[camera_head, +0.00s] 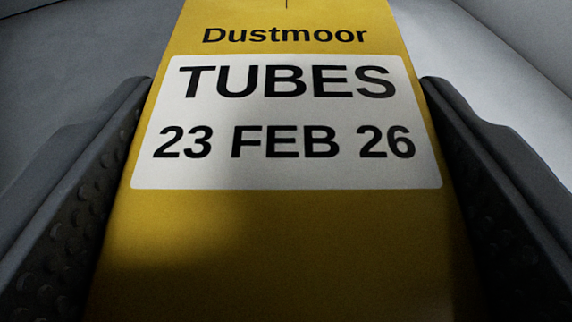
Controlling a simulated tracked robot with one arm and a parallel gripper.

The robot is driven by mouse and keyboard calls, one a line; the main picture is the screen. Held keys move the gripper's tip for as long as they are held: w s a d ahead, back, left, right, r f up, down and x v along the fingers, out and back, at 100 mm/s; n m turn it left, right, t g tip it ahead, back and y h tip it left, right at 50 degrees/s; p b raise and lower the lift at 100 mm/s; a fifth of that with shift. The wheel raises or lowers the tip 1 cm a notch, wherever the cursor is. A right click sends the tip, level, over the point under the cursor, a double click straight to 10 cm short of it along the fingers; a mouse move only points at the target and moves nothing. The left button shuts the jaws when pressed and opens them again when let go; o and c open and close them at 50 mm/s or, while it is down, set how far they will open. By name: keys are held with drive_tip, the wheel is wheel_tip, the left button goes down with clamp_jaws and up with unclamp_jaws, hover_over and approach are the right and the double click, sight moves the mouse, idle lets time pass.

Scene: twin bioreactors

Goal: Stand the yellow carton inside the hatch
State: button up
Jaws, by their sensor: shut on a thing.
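The yellow carton (190,235) fills the middle of the head camera view, from the top edge to the bottom edge. It bears a white label with "TUBES" and "23 FEB 26", and "Dustmoor" is printed above the label. My gripper (287,105) is shut on the carton, with one dark finger against its left side and one against its right side. The carton's base and what it rests on are out of view or hidden. I cannot make out a hatch for certain.
A smooth grey surface (75,60) shows to the left of the carton. A paler surface (470,60) shows on the right, with an edge line running down toward the right. Little free room can be judged from this close view.

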drive_tip(key=shift+f, duration=0.1)
drive_tip(key=o, duration=1.1)
drive_tip(key=shift+s+r, duration=0.2)
drive_tip(key=v, duration=0.8)
drive_tip(key=shift+s+a+r, duration=0.1)
drive_tip(key=shift+s+r, duration=0.05)
drive_tip(key=shift+s, duration=0.15)
drive_tip(key=b, duration=0.2)
drive_tip(key=shift+s+b, duration=0.1)
drive_tip(key=shift+b, duration=0.25)
drive_tip(key=b, duration=0.3)
drive_tip(key=shift+s+b, duration=0.35)
drive_tip(key=shift+s, duration=0.05)
